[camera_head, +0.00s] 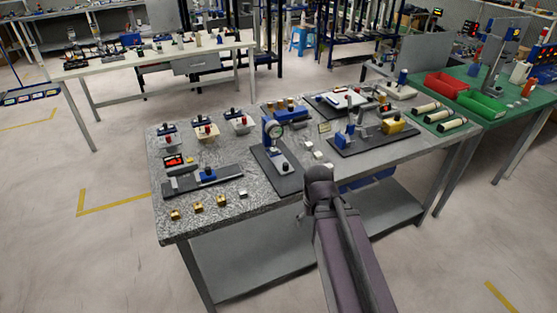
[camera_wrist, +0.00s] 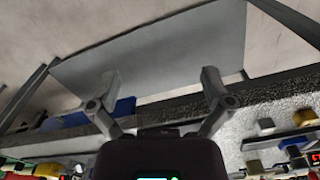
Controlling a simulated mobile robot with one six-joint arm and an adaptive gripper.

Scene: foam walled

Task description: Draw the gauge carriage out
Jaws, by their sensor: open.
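To the right, a dial gauge (camera_head: 276,130) sits on a blue upright stand over a dark base (camera_head: 290,183). I cannot tell which of these sliding parts is the gauge carriage. My gripper (camera_wrist: 158,88) is open and empty in the wrist view, its two fingers spread near the table's front edge. In the head view my arm hides most of it.
Several small brass blocks (camera_head: 198,206) lie along the front left of the table (camera_head: 265,220). A dark plate with blue and yellow parts (camera_head: 372,138) is at the right. A green table with a red bin (camera_head: 446,85) adjoins at the far right. A lower shelf (camera_wrist: 165,45) shows beneath.

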